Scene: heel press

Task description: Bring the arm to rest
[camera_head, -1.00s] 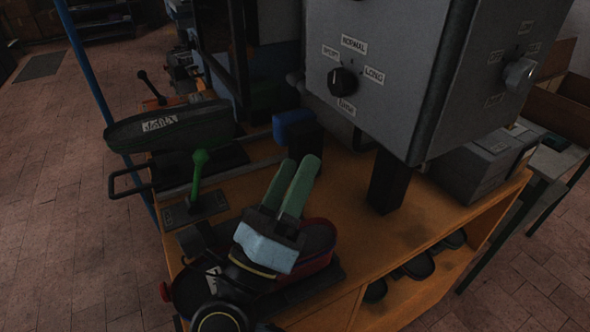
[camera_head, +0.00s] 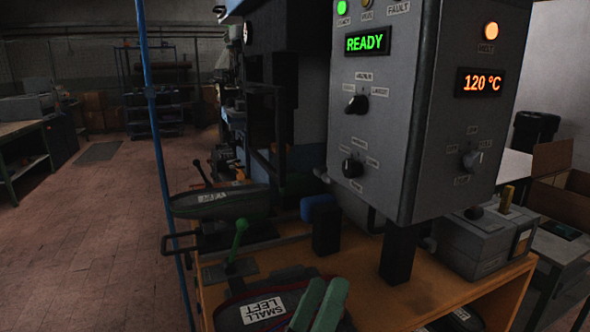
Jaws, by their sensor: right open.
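My right gripper (camera_head: 327,296) shows at the bottom edge as two green fingers with a narrow gap between them. It is open, and I see nothing held in it. Its body and arm are cut off below. Just left of the fingers is a red-rimmed dark mould with a "SMALL LEFT" label (camera_head: 263,308); I cannot tell whether they touch. The grey control box (camera_head: 405,120) stands above and behind the gripper, with a green "READY" display (camera_head: 367,43) and an orange "120 °C" display (camera_head: 482,83). My left gripper is out of view.
A green-knobbed lever (camera_head: 237,243) stands left of the gripper, with a labelled dark pad (camera_head: 220,201) behind it. A blue block on a black post (camera_head: 326,232) and the box's black post (camera_head: 397,255) rise from the orange bench (camera_head: 440,290). The floor at left is open.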

